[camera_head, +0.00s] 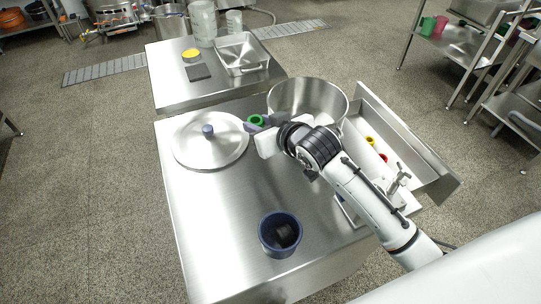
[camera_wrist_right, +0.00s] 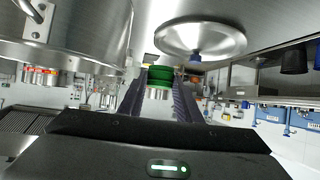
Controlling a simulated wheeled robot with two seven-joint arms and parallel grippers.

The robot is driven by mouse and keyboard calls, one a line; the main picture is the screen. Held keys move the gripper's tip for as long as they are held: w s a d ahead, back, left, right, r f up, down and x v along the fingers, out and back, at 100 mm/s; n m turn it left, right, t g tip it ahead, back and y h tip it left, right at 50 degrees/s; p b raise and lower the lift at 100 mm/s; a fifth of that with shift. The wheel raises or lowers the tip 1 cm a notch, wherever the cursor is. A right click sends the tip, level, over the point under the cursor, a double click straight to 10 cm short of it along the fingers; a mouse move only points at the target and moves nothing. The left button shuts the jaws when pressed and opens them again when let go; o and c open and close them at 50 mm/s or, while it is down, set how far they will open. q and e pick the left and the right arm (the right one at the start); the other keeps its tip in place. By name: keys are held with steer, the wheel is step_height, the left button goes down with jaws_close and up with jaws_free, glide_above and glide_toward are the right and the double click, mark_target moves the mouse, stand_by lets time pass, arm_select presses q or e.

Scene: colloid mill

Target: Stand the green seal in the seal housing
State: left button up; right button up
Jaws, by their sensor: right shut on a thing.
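The green seal (camera_head: 257,121) is a short green ring. My right gripper (camera_head: 262,125) is shut on it and holds it between the lid and the steel pot. In the right wrist view the green seal (camera_wrist_right: 160,74) sits between the two dark fingers (camera_wrist_right: 160,92). A dark blue round cup (camera_head: 265,246) with a black piece inside stands at the front of the table. I cannot tell for sure whether this cup is the seal housing. My left gripper does not show.
A steel lid (camera_head: 190,151) with a blue knob lies left of the gripper. A steel pot (camera_head: 285,100) stands behind it. A tray (camera_head: 425,160) at the right holds yellow and red rings. The table's middle and front left are clear.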

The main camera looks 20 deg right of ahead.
mark_target(261, 160)
step_height(261, 160, down, 10)
steer(key=shift+f+b, duration=0.2)
steer(key=shift+b, duration=0.5)
steer(key=shift+f, duration=0.15)
steer(key=o, duration=1)
